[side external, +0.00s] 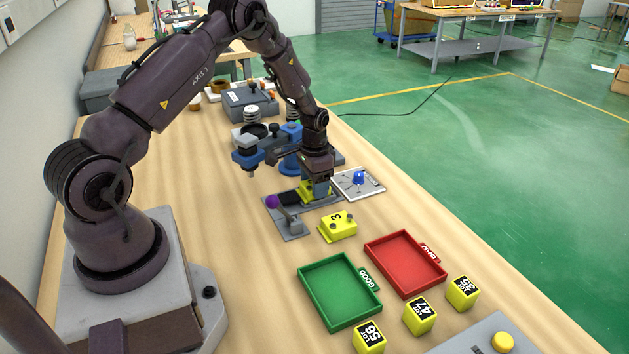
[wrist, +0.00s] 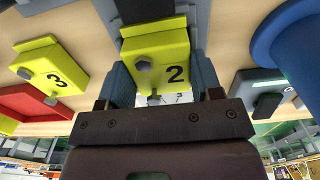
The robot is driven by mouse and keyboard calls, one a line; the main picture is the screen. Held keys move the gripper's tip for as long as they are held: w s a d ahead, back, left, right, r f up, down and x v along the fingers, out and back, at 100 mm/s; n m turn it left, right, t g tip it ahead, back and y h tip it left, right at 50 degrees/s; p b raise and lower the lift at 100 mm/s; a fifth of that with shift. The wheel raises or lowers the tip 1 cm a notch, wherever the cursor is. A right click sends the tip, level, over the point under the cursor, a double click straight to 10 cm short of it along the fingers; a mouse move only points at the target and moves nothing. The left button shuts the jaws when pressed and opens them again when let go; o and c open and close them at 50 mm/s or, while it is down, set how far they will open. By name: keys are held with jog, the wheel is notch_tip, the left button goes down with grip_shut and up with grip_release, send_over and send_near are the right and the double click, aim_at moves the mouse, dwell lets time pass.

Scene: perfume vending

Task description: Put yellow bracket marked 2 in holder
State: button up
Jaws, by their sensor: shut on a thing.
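In the side view the bracket (side external: 309,188) is partly hidden under my gripper (side external: 317,183). It sits at the grey holder (side external: 290,226), which has a purple-knobbed lever. The wrist view shows a grey part of the holder (wrist: 146,10) directly beyond the bracket. I cannot tell whether the bracket is fully seated.
The yellow bracket marked 3 (side external: 338,226) lies just in front of the holder. A green tray (side external: 304,279) and a red tray (side external: 374,245) are nearer, with yellow numbered cubes (side external: 420,316) beside them. A blue device (side external: 262,152) and a plate with a blue part (side external: 345,188) stand close behind.

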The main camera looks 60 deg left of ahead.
jog(key=o, duration=1.4)
jog(key=shift+r, duration=3.5)
jog(key=s, duration=0.1)
jog(key=s+d+n, duration=0.1)
jog(key=s, duration=0.1)
jog(key=shift+d+f+g, duration=0.1)
jog(key=shift+d+g, duration=0.2)
jog(key=shift+g, duration=0.1)
jog(key=s+d+r+t, duration=0.2)
jog(key=s+d+r, duration=0.3)
jog(key=r, duration=0.3)
jog(key=s+d+r+t, duration=0.2)
jog(key=s+d+r, duration=0.4)
jog(key=d+r, duration=0.2)
jog(key=s+d+r+m+t, duration=0.1)
jog(key=s+d+r+t, duration=0.1)
jog(key=s+d+r, duration=0.4)
notch_tip(320, 180, up, 4)
jog(key=shift+s+d+r, duration=0.15)
jog(key=shift+d+r, duration=0.05)
jog(key=shift+d, duration=0.05)
